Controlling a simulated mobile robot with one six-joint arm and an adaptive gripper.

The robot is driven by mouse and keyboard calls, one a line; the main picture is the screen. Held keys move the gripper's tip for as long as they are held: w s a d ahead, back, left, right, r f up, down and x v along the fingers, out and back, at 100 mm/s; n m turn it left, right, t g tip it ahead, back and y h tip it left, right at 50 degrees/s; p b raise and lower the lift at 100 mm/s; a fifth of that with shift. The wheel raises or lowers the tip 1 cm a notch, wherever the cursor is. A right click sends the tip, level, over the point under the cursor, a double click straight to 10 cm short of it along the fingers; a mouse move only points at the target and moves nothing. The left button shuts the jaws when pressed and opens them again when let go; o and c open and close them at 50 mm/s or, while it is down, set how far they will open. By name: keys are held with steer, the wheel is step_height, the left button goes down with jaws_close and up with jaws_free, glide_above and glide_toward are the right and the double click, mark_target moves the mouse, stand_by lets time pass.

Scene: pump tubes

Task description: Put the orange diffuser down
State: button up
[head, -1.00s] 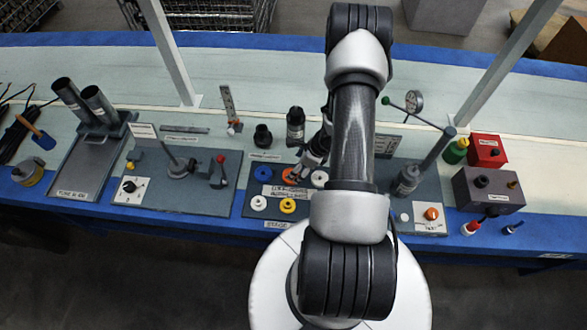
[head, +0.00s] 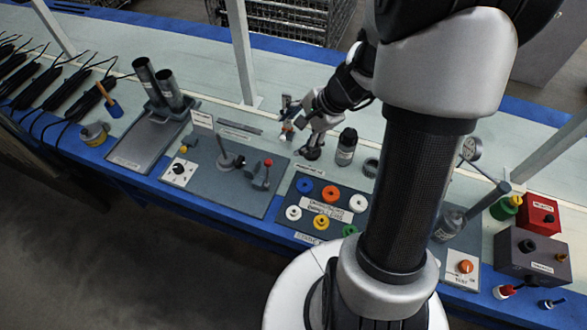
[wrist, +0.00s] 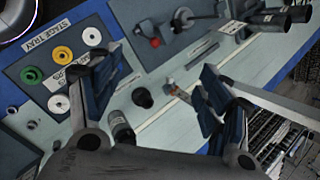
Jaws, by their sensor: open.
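The orange diffuser (head: 330,193) is an orange ring lying flat in the back row of the dark stage tray (head: 285,222), between a blue ring (head: 305,185) and a white ring (head: 357,203). My gripper (head: 293,117) is up and to the left of the tray, apart from the diffuser. The wrist view shows its two blue-padded fingers (wrist: 158,88) spread wide with nothing between them. I cannot make out the orange diffuser in the wrist view; a finger covers part of the tray there.
A dark bottle (head: 346,147) stands behind the tray. Left of the tray is a board with a red-knobbed lever (head: 264,175), then two upright grey tubes (head: 158,83). A white post (head: 241,50) rises behind the board. A red box (head: 538,215) is at right.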

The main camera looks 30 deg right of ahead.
steer(key=s+a+r+n+g, duration=0.1)
steer(key=s+a+r+n, duration=0.85)
steer(key=a+r, duration=0.3)
steer(key=s+r+n+h, duration=0.3)
steer(key=s+r+n, duration=0.1)
steer(key=s+n, duration=0.4)
steer(key=shift+s+d+r+t+h, duration=0.3)
steer(key=shift+s+t, duration=0.1)
steer(key=shift+s, duration=0.7)
